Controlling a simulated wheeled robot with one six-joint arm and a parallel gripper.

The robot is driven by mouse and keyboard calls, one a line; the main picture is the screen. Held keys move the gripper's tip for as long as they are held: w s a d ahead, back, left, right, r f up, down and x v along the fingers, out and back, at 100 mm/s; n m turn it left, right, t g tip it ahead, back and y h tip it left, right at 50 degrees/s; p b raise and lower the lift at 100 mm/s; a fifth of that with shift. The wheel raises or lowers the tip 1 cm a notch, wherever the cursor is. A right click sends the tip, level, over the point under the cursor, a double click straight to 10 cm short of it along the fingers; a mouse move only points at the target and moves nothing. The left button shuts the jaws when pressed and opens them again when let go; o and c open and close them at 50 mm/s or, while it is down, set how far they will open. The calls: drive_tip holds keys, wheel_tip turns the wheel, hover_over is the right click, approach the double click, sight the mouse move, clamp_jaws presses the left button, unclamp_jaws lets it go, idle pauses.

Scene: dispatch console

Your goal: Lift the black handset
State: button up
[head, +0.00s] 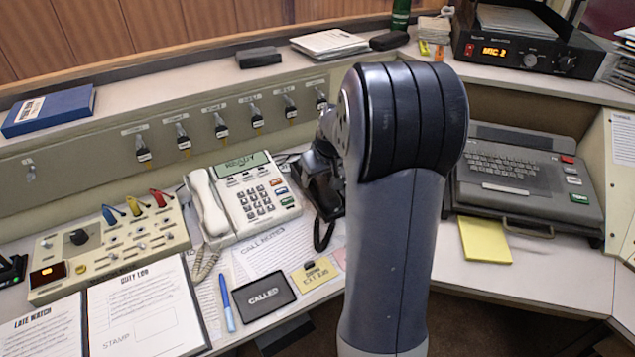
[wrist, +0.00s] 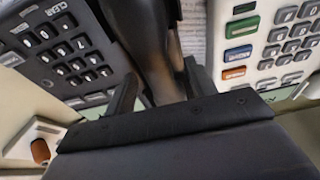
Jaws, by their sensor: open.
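The black handset (wrist: 150,45) runs up the middle of the wrist view as a long dark shape. My gripper (wrist: 161,84) is open, with one dark finger on each side of the handset's lower part. I cannot tell whether either finger touches it. In the head view, a dark handset part (head: 325,195) and a black curled cord show just left of my arm, right of the white phone. My arm hides the rest of the handset and most of my gripper there.
The white phone (head: 245,200) with its own white handset (head: 207,203) stands close on the left. A dark keypad unit (wrist: 65,50) lies on the handset's other side in the wrist view. A grey terminal (head: 525,175) and yellow notes (head: 485,240) are right of my arm.

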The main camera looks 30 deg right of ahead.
sight(319, 178)
drive_tip(key=shift+c, duration=0.4)
clamp_jaws()
drive_tip(key=shift+r, duration=0.15)
wheel_tip(319, 178, up, 15)
drive_tip(key=p, duration=0.6)
idle(0.4)
